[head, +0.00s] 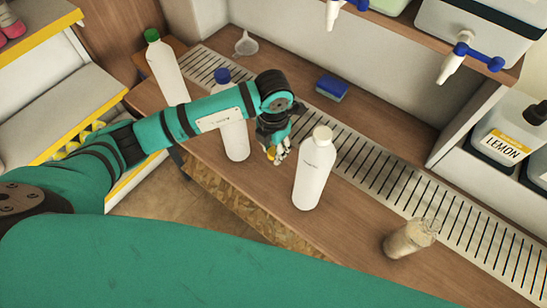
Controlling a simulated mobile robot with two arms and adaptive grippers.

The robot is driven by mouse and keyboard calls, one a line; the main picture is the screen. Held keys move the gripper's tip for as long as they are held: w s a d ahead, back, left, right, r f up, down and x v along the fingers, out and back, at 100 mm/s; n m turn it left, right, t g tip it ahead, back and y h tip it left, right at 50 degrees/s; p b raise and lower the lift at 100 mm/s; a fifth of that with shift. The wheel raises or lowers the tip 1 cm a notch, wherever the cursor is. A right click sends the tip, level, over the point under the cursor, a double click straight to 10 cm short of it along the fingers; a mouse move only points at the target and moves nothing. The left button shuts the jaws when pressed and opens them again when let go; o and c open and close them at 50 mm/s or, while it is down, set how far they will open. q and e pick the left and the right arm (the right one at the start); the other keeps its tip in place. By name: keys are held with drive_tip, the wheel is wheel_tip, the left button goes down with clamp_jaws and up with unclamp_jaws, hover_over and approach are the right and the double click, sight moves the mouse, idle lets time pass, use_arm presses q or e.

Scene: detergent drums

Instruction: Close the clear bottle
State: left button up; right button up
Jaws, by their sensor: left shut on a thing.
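A clear bottle (408,239) stands on the wooden counter at the lower right, with no coloured cap visible on it. Its mouth is hard to make out. My left gripper (277,153) points down over the counter near the middle, well to the left of the clear bottle. It is shut on a small orange-yellow thing (271,155), mostly hidden by the fingers, possibly a cap. The gripper is just left of a white bottle with a white cap (313,177); I cannot tell if they touch. My right gripper is not in view.
A blue-capped white bottle (236,140) stands behind my left arm, and a green-capped one (166,70) at the back left. A funnel (245,44) and blue sponge (331,88) lie at the back. A slotted drain (390,178) runs along the counter. Drum taps (459,60) overhang it.

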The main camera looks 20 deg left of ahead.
use_arm(q)
drive_tip(key=shift+r, duration=0.5)
drive_tip(key=shift+a+r+m, duration=0.2)
drive_tip(key=shift+r+m, duration=0.3)
drive_tip(key=shift+m, duration=0.3)
drive_tip(key=s+a+r+m, duration=0.2)
drive_tip(key=s+r+m, duration=0.2)
drive_tip(key=m, duration=1.1)
drive_tip(key=s+a+r+m, duration=0.3)
drive_tip(key=r+m, duration=0.6)
drive_tip(key=m, duration=0.6)
drive_tip(key=shift+s+a, duration=0.15)
drive_tip(key=shift+s, duration=0.45)
